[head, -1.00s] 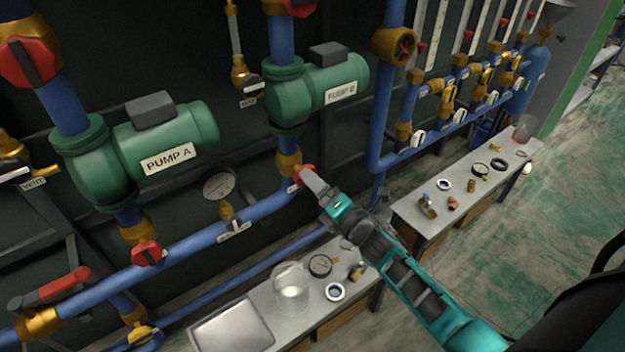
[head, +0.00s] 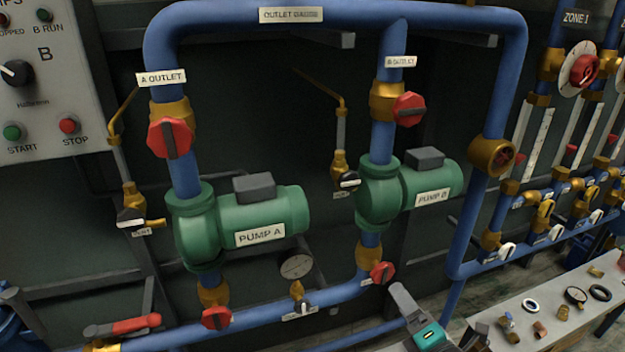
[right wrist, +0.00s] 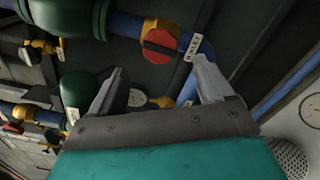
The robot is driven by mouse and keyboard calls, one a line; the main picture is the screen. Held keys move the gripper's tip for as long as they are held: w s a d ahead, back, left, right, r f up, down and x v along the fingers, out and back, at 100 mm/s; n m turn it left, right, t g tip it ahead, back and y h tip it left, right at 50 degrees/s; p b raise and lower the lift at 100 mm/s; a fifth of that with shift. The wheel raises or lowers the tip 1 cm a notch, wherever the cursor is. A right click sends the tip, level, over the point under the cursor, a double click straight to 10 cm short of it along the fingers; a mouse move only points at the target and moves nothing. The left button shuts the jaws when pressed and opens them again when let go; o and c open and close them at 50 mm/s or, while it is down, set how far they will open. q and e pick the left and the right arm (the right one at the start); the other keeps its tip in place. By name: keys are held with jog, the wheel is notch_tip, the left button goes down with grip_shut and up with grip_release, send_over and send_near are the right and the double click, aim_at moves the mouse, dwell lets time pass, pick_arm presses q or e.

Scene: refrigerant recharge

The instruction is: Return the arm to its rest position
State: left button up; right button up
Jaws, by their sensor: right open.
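My right gripper (head: 402,302) shows at the bottom of the head view, below and to the right of the red valve handle (head: 382,272) on pump B's inlet. In the right wrist view its two fingers (right wrist: 158,85) stand apart with nothing between them. There a red valve handle (right wrist: 160,43) and a blue pipe with an inlet label (right wrist: 192,46) lie beyond the fingertips. The gripper looks clear of the handle. Most of the right arm is below the head view's edge. My left gripper is not in view.
Green pump A (head: 260,215) and pump B (head: 432,188) sit on blue pipework against the dark wall. A grey bench (head: 535,318) with loose fittings stands at the lower right. A control panel (head: 50,85) with buttons is at the upper left.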

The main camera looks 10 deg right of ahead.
pick_arm(q)
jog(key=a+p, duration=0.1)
jog(key=p, duration=0.1)
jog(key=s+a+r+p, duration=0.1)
jog(key=p, duration=0.1)
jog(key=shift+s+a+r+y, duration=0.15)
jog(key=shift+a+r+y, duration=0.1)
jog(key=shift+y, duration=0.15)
pick_arm(e)
jog(key=s+a+f+m+g, duration=0.1)
jog(key=s+a+m+g, duration=0.2)
jog(key=s+a+m, duration=0.2)
jog(key=s+a+f+m+g, duration=0.1)
jog(key=s+a+m+g, duration=0.3)
jog(key=s+m, duration=0.7)
jog(key=a+m, duration=0.1)
jog(key=m, duration=0.5)
jog(key=shift+f, duration=0.4)
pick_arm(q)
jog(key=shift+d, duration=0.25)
pick_arm(e)
jog(key=shift+h, duration=0.3)
pick_arm(q)
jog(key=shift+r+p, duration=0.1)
jog(key=shift+p, duration=0.2)
pick_arm(e)
jog(key=shift+w+f, duration=0.1)
